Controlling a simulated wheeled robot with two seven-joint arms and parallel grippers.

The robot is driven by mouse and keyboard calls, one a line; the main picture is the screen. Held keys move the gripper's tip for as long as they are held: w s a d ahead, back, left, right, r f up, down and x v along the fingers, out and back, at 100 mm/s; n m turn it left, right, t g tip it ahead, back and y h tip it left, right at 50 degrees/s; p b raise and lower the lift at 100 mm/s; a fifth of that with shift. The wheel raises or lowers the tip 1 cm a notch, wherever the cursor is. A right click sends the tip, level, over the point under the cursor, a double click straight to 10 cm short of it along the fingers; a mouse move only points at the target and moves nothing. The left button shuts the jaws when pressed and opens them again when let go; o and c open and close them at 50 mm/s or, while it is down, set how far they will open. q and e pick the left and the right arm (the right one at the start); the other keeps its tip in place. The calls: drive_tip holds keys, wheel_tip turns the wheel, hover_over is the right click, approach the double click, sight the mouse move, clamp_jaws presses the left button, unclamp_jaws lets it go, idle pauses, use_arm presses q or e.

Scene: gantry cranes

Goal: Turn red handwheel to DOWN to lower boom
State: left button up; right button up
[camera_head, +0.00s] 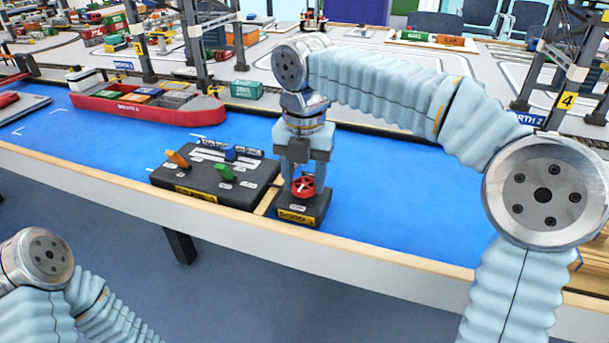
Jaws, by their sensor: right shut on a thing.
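The red handwheel (304,187) sits on a small black box (313,215) with a yellow label, at the table's front edge. My right gripper (305,180) comes down over it from above, its fingers on either side of the wheel, shut on it. The fingers hide part of the wheel and its markings; I cannot read where it points. My left arm shows at the lower left, but its gripper is out of the picture.
Left of the handwheel box is a black control panel (216,172) with an orange lever (177,159), a green lever (224,172) and a blue lever (230,153). A red ship (150,112) lies behind on the blue surface. Gantry cranes stand farther back. Blue surface right of the box is clear.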

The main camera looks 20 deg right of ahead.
sight(304, 183)
drive_tip(key=shift+n, duration=0.7)
drive_tip(key=o, duration=1)
drive_tip(key=shift+o, duration=0.2)
wheel_tip(304, 183, up, 12)
